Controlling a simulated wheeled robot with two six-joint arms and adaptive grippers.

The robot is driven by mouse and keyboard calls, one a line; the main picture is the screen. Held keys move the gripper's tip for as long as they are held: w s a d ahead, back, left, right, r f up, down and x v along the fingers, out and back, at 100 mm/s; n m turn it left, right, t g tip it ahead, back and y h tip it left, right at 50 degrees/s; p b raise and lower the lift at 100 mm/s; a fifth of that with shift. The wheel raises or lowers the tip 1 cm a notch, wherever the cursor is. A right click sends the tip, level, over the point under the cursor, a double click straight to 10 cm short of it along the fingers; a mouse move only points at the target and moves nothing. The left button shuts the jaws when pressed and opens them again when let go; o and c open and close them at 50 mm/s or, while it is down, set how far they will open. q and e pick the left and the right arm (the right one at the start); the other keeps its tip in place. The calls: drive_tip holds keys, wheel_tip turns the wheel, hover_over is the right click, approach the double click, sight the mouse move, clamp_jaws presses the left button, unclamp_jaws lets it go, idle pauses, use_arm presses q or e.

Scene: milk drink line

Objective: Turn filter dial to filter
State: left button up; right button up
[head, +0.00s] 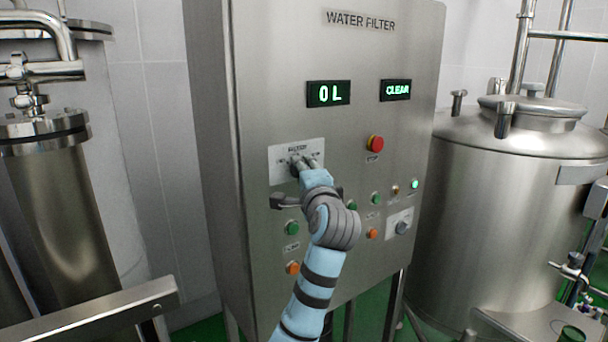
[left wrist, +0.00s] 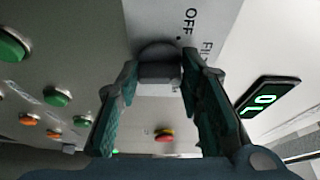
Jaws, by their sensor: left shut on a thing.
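The filter dial (head: 297,163) is a dark knob on a pale label plate (head: 283,160) on the front of the steel water filter cabinet. My left gripper (head: 308,166) reaches it from below and hides much of it. In the left wrist view the dark dial (left wrist: 159,70) sits between the fingertips of my left gripper (left wrist: 160,78), which are shut on its sides. The word OFF and part of a word starting FIL show on the plate beside the dial. I cannot tell for sure which mark the dial points to. My right gripper is not in view.
A dark handle (head: 287,201) is close below the gripper. Steel tanks stand left and right (head: 510,150).

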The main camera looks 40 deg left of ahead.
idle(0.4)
use_arm(q)
drive_tip(key=o, duration=1.2)
drive_tip(key=shift+c, duration=0.2)
drive_tip(key=v, duration=1.1)
drive_tip(key=shift+s+d, duration=0.25)
drive_tip(key=shift+s, duration=0.05)
